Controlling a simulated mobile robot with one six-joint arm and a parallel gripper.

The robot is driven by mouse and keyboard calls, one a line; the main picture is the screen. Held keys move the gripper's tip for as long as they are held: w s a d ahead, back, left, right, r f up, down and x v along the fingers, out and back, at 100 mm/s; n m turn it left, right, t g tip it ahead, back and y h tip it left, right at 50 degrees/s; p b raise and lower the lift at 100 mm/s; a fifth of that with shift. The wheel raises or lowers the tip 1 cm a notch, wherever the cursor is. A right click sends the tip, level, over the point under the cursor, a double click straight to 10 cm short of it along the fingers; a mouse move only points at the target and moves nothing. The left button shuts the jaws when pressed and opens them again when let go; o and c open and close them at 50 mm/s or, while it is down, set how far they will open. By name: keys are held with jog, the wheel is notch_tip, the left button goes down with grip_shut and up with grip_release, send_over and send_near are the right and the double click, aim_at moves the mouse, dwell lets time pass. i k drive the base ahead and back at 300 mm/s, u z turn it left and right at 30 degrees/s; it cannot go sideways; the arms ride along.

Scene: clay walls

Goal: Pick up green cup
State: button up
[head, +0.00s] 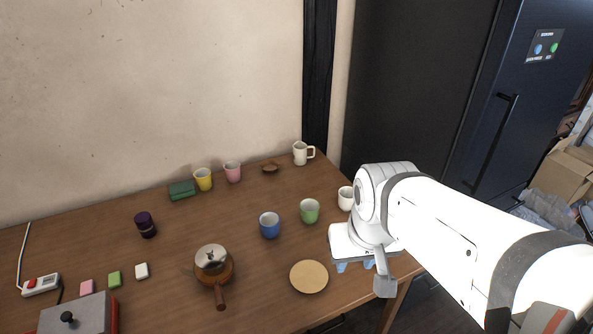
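The green cup (310,211) stands upright on the wooden table (180,236), right of the blue cup (269,225) and left of a white cup (346,198). My gripper (370,267) is in front of and to the right of the green cup, apart from it, near the table's right edge. Parts of the gripper's fingers show below its white body. The view does not show clearly whether it is open or shut, and I see nothing held in it.
A round tan plate (309,277) lies in front of the green cup. A pan with a lid (211,262) is to the left. A yellow cup (203,179), a pink cup (232,172) and a white mug (301,153) stand along the back. A dark jar (146,225) stands farther left.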

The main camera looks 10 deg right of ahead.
aim_at(309, 208)
jog(key=u, duration=0.1)
jog(key=i, duration=0.9)
jog(key=z, duration=0.1)
